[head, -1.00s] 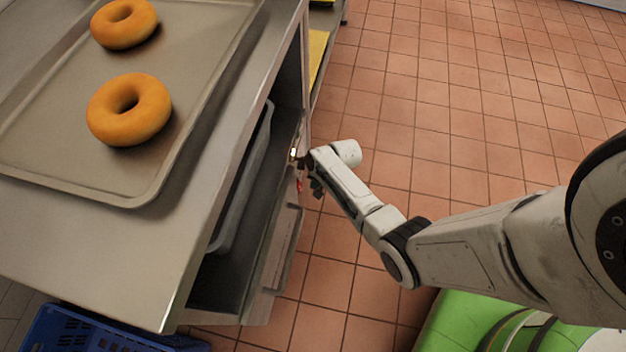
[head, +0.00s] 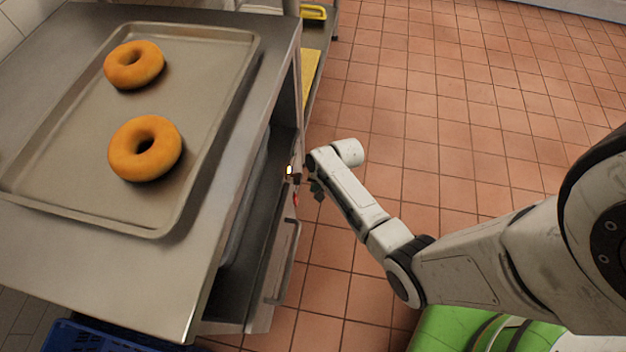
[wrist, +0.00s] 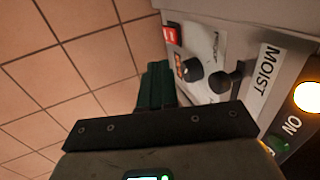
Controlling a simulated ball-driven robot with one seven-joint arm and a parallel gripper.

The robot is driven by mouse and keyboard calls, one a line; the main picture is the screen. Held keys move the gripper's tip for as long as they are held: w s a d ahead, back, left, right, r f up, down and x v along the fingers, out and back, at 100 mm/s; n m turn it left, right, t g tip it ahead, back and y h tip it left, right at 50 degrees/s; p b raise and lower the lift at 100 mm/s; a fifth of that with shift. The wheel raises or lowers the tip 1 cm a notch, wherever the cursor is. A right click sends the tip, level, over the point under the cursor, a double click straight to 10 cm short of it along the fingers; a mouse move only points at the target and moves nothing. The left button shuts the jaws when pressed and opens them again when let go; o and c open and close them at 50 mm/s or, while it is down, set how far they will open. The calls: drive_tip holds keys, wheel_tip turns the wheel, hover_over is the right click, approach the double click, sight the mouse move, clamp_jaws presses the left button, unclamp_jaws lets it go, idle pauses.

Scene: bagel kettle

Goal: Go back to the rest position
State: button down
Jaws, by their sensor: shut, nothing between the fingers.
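My gripper (head: 316,190) is beside the control panel on the steel cabinet's right side, with its fingers pointing down and partly hidden by the wrist. In the wrist view its dark green fingers (wrist: 156,86) are together and empty. They are next to the panel (wrist: 205,50), and I cannot tell whether they touch it. The panel has black knobs (wrist: 193,70), a "MOIST" label, a red switch (wrist: 170,34) and a lit lamp (wrist: 308,97) by "ON". The lamp also glows in the head view (head: 289,170).
The steel cabinet (head: 200,285) carries a tray (head: 75,205) with two bagels (head: 145,147) (head: 134,64). A cabinet door with a handle (head: 286,262) is low at its right. A blue crate (head: 85,338) is at bottom left. Tiled floor (head: 430,130) is open to the right.

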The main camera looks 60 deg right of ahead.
idle(0.3)
drive_tip(key=s+a+r+n+g+h, duration=0.1)
drive_tip(key=s+a+r+n, duration=0.55)
drive_tip(key=r, duration=0.35)
drive_tip(key=s+a+r+n+g+h, duration=0.1)
drive_tip(key=s+a+r+n+g, duration=0.1)
drive_tip(key=s+a+r+n, duration=0.65)
wheel_tip(320, 180, up, 29)
drive_tip(key=d+m+p, duration=0.1)
drive_tip(key=d+p, duration=0.1)
drive_tip(key=p, duration=2.6)
drive_tip(key=shift+w+d, duration=0.15)
drive_tip(key=shift+f, duration=0.1)
